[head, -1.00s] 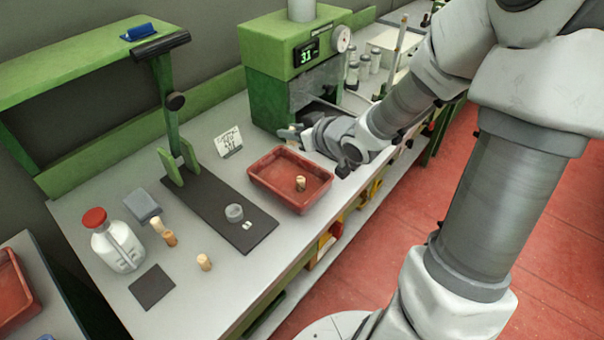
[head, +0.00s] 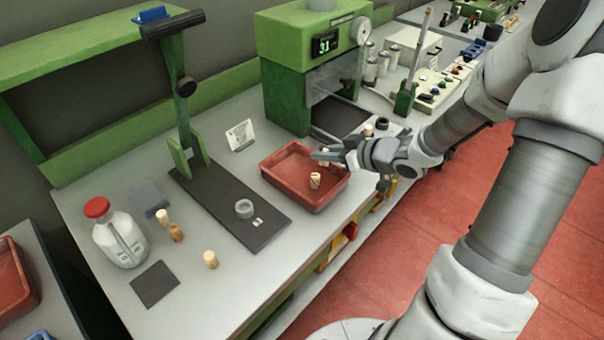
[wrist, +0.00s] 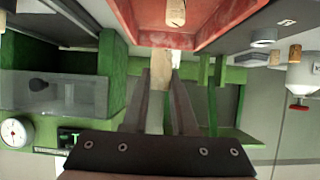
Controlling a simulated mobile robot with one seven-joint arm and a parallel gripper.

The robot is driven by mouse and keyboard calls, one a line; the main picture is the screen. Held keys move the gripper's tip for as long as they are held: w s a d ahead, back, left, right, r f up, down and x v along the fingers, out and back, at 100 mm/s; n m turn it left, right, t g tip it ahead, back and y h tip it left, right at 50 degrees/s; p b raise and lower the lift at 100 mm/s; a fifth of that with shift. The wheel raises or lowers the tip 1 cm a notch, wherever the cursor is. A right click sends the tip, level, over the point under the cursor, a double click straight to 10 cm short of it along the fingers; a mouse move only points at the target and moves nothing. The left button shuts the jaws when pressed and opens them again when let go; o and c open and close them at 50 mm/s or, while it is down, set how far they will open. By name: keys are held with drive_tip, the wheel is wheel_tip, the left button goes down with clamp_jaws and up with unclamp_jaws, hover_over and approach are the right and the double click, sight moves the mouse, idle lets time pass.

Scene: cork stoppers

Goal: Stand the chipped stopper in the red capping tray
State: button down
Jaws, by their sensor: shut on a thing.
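My gripper (head: 322,156) is over the right part of the red tray (head: 276,177). It is shut on a pale cork stopper, which in the wrist view (wrist: 160,66) sits between the fingertips, roughly in line with them. I cannot make out a chip on it. In the head view the held stopper is partly hidden by the fingers, and its height above the tray floor is hard to tell. Another cork stopper (head: 315,181) stands upright in the tray, just in front of the gripper; it also shows in the wrist view (wrist: 175,13).
A dark mat (head: 215,195) with a grey ring lies left of the tray. The green machine (head: 285,95) stands behind.

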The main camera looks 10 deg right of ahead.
drive_tip(key=b, duration=0.2)
hover_over(301, 177)
wheel_tip(301, 177, down, 4)
drive_tip(key=shift+s, duration=0.15)
drive_tip(key=shift+f+b, duration=0.85)
drive_tip(key=shift+f, duration=1.05)
drive_tip(key=shift+f, duration=0.15)
drive_tip(key=c, duration=0.7)
unclamp_jaws()
drive_tip(key=shift+r, duration=0.2)
drive_tip(key=p+v, duration=0.3)
drive_tip(key=v, duration=0.9)
drive_tip(key=shift+f+p, duration=0.1)
drive_tip(key=shift+p, duration=0.3)
